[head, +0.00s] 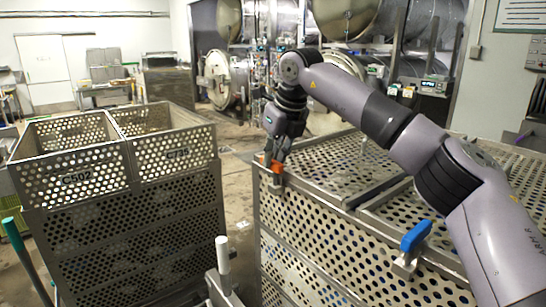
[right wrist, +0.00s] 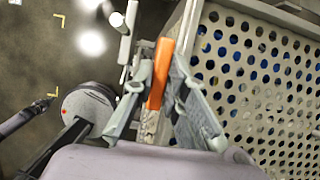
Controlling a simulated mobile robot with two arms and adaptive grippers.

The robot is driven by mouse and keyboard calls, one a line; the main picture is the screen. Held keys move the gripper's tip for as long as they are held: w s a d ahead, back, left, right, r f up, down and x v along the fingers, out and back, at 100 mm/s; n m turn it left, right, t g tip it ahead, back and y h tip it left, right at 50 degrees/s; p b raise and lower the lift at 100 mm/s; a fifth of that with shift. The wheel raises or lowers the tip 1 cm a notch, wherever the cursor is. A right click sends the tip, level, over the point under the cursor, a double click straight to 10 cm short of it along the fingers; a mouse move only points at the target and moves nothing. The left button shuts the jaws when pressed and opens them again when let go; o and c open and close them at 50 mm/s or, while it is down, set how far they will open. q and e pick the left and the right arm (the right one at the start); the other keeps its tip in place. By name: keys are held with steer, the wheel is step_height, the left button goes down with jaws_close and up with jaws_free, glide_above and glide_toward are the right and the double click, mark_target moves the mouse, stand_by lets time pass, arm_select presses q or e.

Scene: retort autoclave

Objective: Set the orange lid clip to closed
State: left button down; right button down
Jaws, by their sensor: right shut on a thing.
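The orange lid clip (head: 277,167) sits at the near left corner of the perforated metal basket (head: 330,240), on the rim of its lid (head: 325,172). My right gripper (head: 274,157) reaches down onto the clip from above. In the right wrist view the orange clip (right wrist: 160,73) stands upright between the two fingers of my right gripper (right wrist: 162,98), which is shut on it. The fingers partly hide the clip's lower end. I do not see my left gripper in either view.
A blue clip (head: 416,236) sits on the same basket's near rim. A white handle (head: 222,255) rises in front. Round autoclave doors (head: 217,78) stand behind.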

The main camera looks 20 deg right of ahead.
steer(key=shift+m, duration=0.4)
steer(key=m+h+b, duration=0.1)
steer(key=m, duration=0.2)
steer(key=shift+d+h+b, duration=0.1)
steer(key=shift+h+b, duration=0.2)
steer(key=m+h, duration=0.1)
steer(key=m, duration=0.1)
steer(key=shift+d+m, duration=0.15)
steer(key=shift+m, duration=0.25)
steer(key=m+h, duration=0.1)
steer(key=m, duration=0.1)
steer(key=shift+d+r+m, duration=0.1)
steer(key=shift+m, duration=0.3)
steer(key=shift+m+h, duration=0.3)
steer(key=shift+m, duration=0.5)
steer(key=m+g, duration=0.1)
steer(key=m, duration=0.1)
steer(key=shift+s+d+r+m+h+p, duration=0.1)
steer(key=shift+m+h+p, duration=0.25)
steer(key=shift+m+h, duration=0.05)
steer(key=m+p, duration=0.1)
steer(key=m, duration=0.1)
steer(key=m+g+p, duration=0.1)
steer(key=m, duration=0.1)
steer(key=shift+s+d+g+h, duration=0.1)
steer(key=shift+g+h, duration=0.2)
steer(key=shift+h, duration=0.1)
